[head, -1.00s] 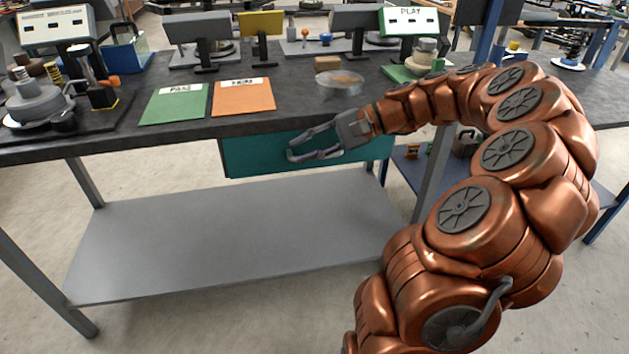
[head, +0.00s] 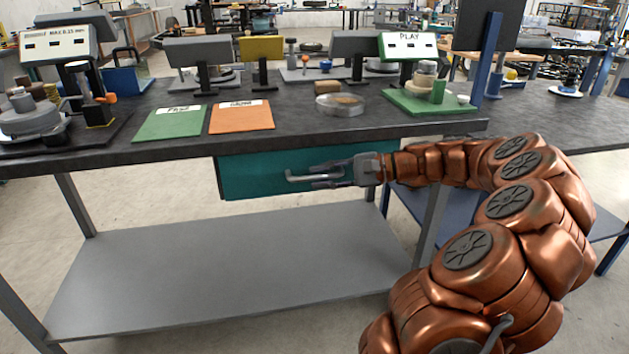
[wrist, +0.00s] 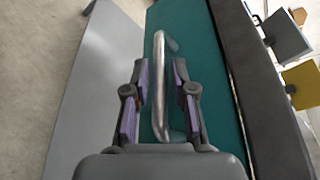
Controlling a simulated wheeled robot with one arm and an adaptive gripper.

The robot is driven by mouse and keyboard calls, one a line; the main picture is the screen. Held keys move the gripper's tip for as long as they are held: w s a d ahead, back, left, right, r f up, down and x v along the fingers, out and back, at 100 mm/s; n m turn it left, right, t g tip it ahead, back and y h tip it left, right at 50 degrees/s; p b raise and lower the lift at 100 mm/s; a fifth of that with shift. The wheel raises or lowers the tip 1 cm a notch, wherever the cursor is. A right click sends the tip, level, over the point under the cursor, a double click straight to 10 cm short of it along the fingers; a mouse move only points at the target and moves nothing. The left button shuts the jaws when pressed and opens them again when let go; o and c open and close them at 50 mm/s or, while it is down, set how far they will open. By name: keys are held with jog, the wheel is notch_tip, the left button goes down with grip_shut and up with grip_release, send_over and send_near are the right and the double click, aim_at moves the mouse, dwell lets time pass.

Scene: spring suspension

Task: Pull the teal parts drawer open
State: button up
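The teal parts drawer (head: 243,179) sits under the front of the dark workbench, its front close below the bench top. Its grey metal bar handle (head: 297,179) runs sideways across the front. My gripper (head: 318,178) is at the handle, coming in from the right. In the wrist view the teal front (wrist: 208,75) lies behind the handle bar (wrist: 161,80). My gripper (wrist: 161,65) is open there, one finger on each side of the bar. A gap shows between each finger and the bar. The handle's near end lies close to the palm.
The bench top (head: 300,130) overhangs the drawer and holds a green card (head: 170,124), an orange card (head: 241,118) and a glass dish (head: 340,104). A grey lower shelf (head: 220,270) lies below. A table leg (head: 432,215) stands near my arm.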

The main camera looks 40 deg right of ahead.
jog(key=shift+x, duration=1)
grip_shut()
